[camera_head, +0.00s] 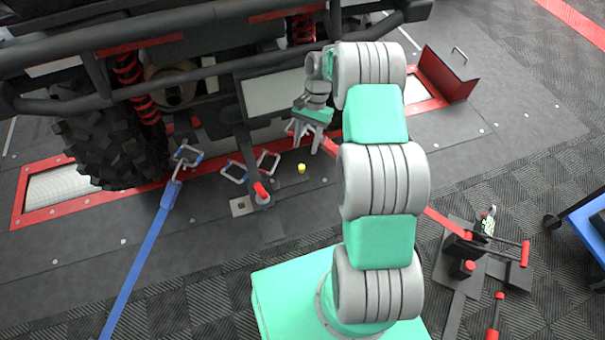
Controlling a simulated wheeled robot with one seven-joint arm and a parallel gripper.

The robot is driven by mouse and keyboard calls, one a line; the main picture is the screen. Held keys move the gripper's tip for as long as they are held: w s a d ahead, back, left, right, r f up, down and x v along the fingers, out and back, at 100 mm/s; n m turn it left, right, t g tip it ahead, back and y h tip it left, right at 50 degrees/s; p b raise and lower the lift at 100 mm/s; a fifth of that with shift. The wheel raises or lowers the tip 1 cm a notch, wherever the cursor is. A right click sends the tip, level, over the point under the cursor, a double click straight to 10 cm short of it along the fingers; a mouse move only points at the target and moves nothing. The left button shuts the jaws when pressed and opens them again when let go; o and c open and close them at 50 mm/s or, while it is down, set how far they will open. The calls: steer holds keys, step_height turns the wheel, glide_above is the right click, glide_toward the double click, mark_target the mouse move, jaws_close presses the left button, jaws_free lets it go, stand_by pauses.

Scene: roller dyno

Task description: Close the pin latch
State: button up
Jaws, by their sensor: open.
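My gripper (303,140) points down over the dyno deck with its fingers spread and nothing between them. It is below the front of the vehicle. A small yellow cylinder (301,168) stands on the deck just below the gripper, apart from it. A red-topped post (261,191) stands to the left of it, near a light square plate (241,206). I cannot tell for certain which fitting is the pin latch, nor its state.
The vehicle's bumper (160,28) and tire (115,148) overhang the deck. A blue strap (145,258) runs to a hook. A red hinged cover (455,75) stands raised at right. A red-handled clamp (470,262) and a blue cart (585,225) are at right.

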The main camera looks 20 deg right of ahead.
mark_target(302, 166)
steer(key=x, duration=0.3)
steer(key=b+x, duration=0.1)
steer(key=x, duration=0.2)
steer(key=w+b+x, duration=0.1)
steer(key=x, duration=0.2)
steer(key=shift+d+f, duration=0.25)
steer(key=shift+d, duration=0.05)
steer(key=shift+c, duration=0.3)
jaws_close()
stand_by(0.7)
